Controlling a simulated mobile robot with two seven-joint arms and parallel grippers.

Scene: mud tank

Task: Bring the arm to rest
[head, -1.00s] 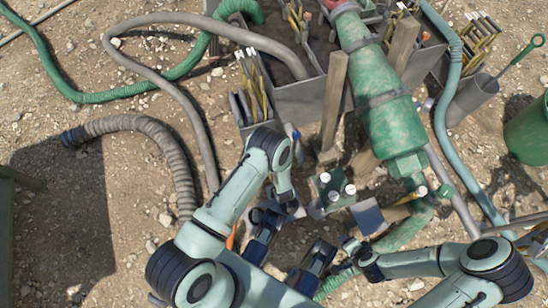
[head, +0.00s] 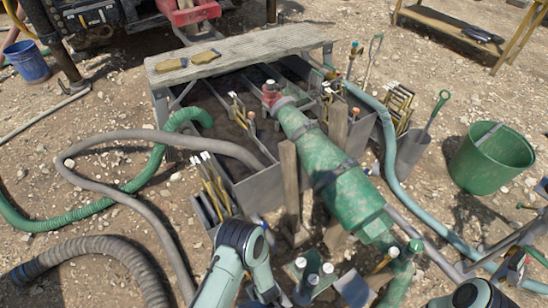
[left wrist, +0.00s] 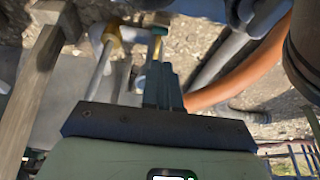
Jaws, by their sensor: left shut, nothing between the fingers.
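My left arm (head: 240,256) comes up at the bottom middle of the head view, beside the metal tank (head: 262,182). Its gripper is below the edge of that view. In the left wrist view my left gripper (left wrist: 164,85) shows its fingers together and empty. A yellow-and-white tool (left wrist: 108,45) and an orange hose (left wrist: 245,65) lie beyond the fingers; I cannot tell whether anything touches them. A bit of my right arm (head: 475,296) shows at the bottom right of the head view; its gripper is out of view.
A green pump body (head: 350,200) leans across the tank beside wooden posts (head: 289,180). Grey hose (head: 105,148) and green hose (head: 130,185) curve at left. A green bucket (head: 490,158) stands at right. A plank (head: 240,54) spans the tank's back. Gravel is open at far right.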

